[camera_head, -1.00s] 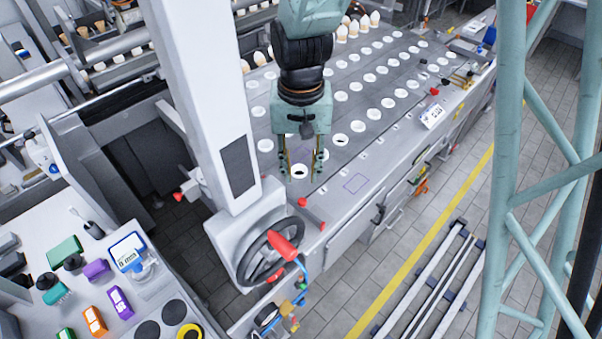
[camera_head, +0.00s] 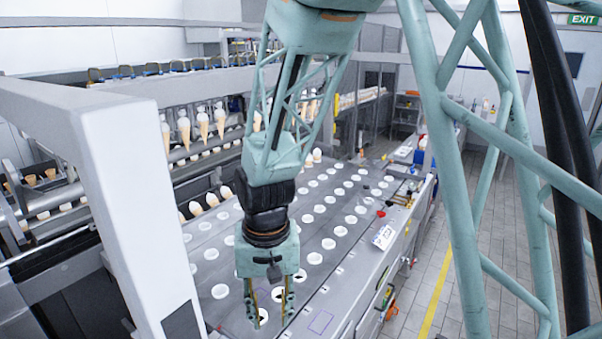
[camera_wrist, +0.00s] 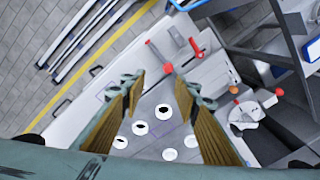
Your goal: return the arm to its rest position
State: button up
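My gripper (camera_head: 269,312) hangs from my arm over the front part of the machine's grey plate (camera_head: 317,290), which carries rows of white round holders. Its two fingers are apart with nothing between them. In the wrist view the gripper (camera_wrist: 156,82) also shows open, with wood-coloured finger pads and empty space between. White holders (camera_wrist: 140,128) lie below the fingers there. My arm bends down from the top of the head view.
A white machine post (camera_head: 140,200) stands left of my arm. Wrapped cones (camera_head: 184,130) hang in rows behind. A small white sign (camera_head: 383,237) stands at the plate's right edge. Tiled floor with a yellow line (camera_head: 436,290) lies to the right.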

jog(key=s+d+r+m+t+b, duration=0.1)
jog(key=s+d+r+b, duration=0.2)
jog(key=d+r, duration=0.35)
jog(key=s+d+r+t+b, duration=0.1)
jog(key=s+d+r+b, duration=0.25)
jog(key=d, duration=0.65)
jog(key=s+d+r+t+b, duration=0.1)
jog(key=s+d+r, duration=0.1)
jog(key=s+d, duration=0.4)
jog(key=s+d+r+b, duration=0.2)
jog(key=s+d, duration=0.3)
jog(key=s, duration=0.7)
jog(key=shift+d+r+m+t, duration=0.3)
jog(key=shift+d+r+t, duration=0.1)
jog(key=shift+r, duration=0.45)
jog(key=shift+w, duration=0.1)
